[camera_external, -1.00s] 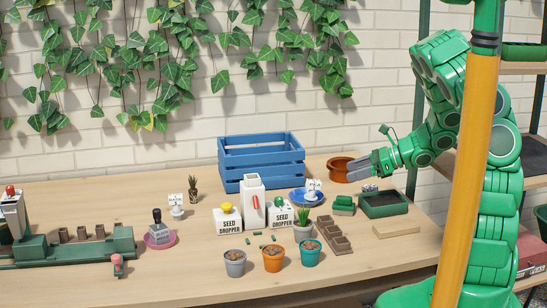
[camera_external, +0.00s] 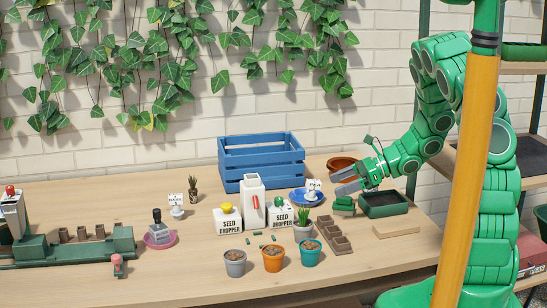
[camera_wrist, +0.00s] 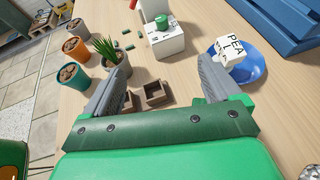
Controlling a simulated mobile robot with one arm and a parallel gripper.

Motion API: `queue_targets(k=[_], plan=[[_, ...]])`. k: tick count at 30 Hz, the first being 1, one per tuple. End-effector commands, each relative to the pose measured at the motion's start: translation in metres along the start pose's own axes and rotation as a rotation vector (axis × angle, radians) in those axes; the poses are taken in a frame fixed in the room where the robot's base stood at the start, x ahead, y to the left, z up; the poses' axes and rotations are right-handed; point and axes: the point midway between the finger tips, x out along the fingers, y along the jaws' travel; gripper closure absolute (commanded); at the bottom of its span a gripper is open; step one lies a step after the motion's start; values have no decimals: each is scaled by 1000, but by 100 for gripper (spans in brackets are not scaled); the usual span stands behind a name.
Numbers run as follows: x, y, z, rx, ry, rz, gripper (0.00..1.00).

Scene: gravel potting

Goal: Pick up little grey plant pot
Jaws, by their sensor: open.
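A small grey pot with brown filling (camera_external: 235,265) stands at the table's front, left of an orange pot (camera_external: 272,262) and a teal pot (camera_external: 310,257). In the wrist view it is the farthest of the row at upper left (camera_wrist: 79,28). A second small grey pot (camera_external: 303,233) holds a spiky green plant and stands behind the teal pot; in the wrist view the plant (camera_wrist: 104,48) is near my left finger. My gripper (camera_external: 340,181) is open and empty, above the table's right part, apart from both grey pots. Its fingers also frame the wrist view (camera_wrist: 163,70).
A brown seedling tray (camera_external: 335,238) lies below and ahead of my gripper. Two seed droppers (camera_external: 228,226), a blue saucer (camera_external: 300,200) with a label, a blue crate (camera_external: 262,165) and a green tray (camera_external: 384,212) stand nearby.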

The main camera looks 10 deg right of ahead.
Motion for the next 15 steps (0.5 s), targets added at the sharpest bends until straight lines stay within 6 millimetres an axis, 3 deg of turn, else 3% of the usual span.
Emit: queue_targets(k=[6,15], plan=[[45,44,-7,-65,-3,168,9],[76,82,-22,-150,-1,305,9]])
